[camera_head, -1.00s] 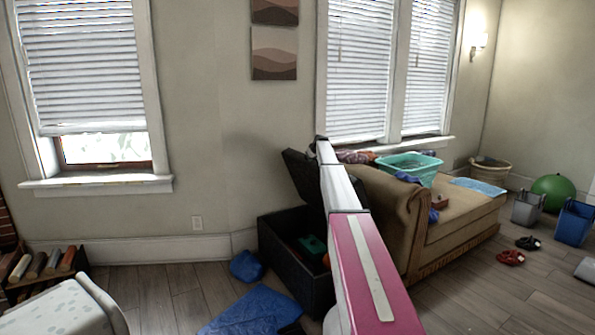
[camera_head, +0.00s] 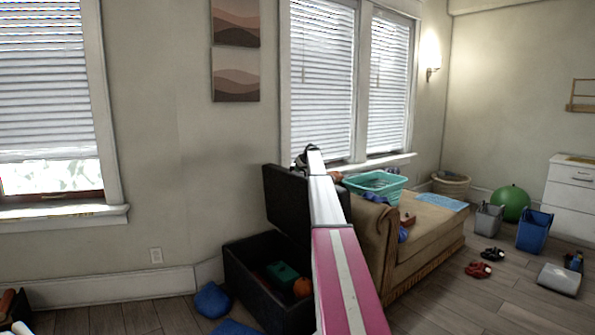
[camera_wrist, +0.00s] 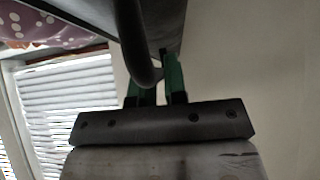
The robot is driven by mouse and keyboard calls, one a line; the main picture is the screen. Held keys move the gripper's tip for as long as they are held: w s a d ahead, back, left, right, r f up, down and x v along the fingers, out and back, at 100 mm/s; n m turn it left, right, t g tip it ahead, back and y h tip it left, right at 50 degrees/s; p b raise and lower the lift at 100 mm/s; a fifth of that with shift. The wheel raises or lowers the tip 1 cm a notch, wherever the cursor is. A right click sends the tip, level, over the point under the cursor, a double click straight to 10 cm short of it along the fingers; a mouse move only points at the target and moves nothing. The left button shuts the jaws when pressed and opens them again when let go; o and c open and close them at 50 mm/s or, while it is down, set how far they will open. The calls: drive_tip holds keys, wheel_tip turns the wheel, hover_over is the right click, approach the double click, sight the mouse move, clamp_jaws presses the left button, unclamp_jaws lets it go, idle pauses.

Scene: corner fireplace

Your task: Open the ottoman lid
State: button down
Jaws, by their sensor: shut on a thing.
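The dark ottoman (camera_head: 262,303) stands on the floor left of the sofa. Its lid (camera_head: 290,205) is raised, standing close to upright at the back. Inside the box are a green thing (camera_head: 283,274) and an orange ball (camera_head: 302,287). My arm hides the right side of the ottoman and part of the lid. In the wrist view my gripper (camera_wrist: 158,84) has green fingers shut on a dark curved bar, the lid handle (camera_wrist: 133,40). The dark lid panel (camera_wrist: 98,12) shows above it. In the head view the gripper end is small at the top of my arm.
Red shoes (camera_head: 478,270), bins (camera_head: 533,232) and a green ball (camera_head: 511,204) are farther right. The wall is close behind.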

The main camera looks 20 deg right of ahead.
drive_tip(key=shift+f, duration=0.1)
drive_tip(key=c, duration=1.2)
unclamp_jaws()
drive_tip(key=shift+o, duration=0.2)
drive_tip(key=v, duration=1.1)
drive_tip(key=shift+f, duration=0.1)
